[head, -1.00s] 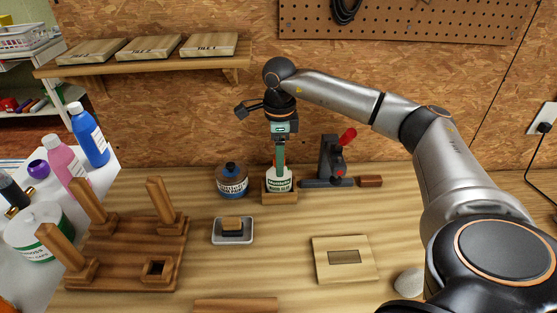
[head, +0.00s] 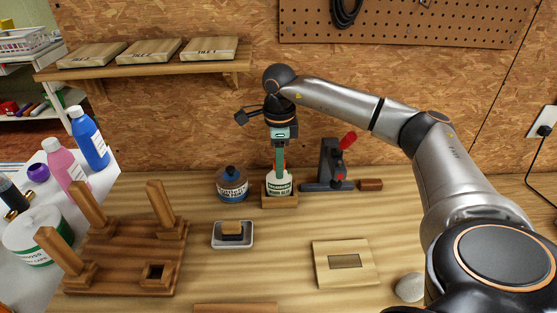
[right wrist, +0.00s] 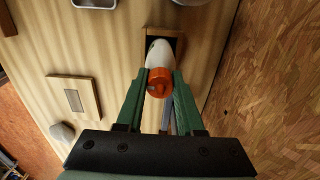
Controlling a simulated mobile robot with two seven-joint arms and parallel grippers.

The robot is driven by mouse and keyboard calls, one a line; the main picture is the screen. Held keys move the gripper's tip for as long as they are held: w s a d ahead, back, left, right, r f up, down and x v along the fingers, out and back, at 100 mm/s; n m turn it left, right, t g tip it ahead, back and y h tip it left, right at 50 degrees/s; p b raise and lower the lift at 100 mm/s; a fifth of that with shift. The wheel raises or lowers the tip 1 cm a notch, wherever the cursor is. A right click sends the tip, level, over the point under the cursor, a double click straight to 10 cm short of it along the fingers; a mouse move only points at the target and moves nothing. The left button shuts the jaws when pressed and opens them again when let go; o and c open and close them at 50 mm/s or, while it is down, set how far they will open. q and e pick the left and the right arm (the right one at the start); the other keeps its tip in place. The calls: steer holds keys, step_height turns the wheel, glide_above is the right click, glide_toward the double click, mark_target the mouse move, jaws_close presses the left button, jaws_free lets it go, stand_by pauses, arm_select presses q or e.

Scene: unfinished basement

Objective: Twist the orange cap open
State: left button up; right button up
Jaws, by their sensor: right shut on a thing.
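A white bottle with a dark green label (head: 278,185) stands upright in a small wooden holder (head: 279,202) near the back of the bench. My right gripper (head: 280,166) points down from above, its green fingers at the bottle's top. In the right wrist view the orange cap (right wrist: 160,83) sits on the white bottle (right wrist: 157,53), with a finger of the right gripper (right wrist: 161,78) on each side, shut on it. In the head view the fingers mostly hide the cap. My left gripper is not in view.
A blue-labelled jar (head: 232,185) stands close left of the bottle, and a red-handled clamp (head: 335,165) close right. A metal dish (head: 233,244), a wooden plate (head: 345,262), a stone (head: 409,287) and a pegged rack (head: 125,250) lie nearer. The back wall is close behind.

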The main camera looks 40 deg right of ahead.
stand_by(0.4)
steer(key=n, duration=0.3)
steer(key=shift+r+p, duration=0.1)
steer(key=shift+p, duration=0.2)
steer(key=shift+n, duration=1.1)
steer(key=shift+n, duration=0.7)
steer(key=n, duration=0.3)
steer(key=shift+n+p, duration=0.35)
steer(key=shift+n, duration=0.05)
steer(key=shift+o, duration=0.2)
steer(key=shift+n, duration=1)
steer(key=shift+o, duration=0.3)
steer(key=n, duration=0.3)
steer(key=shift+s+f, duration=0.15)
steer(key=shift+f, duration=0.05)
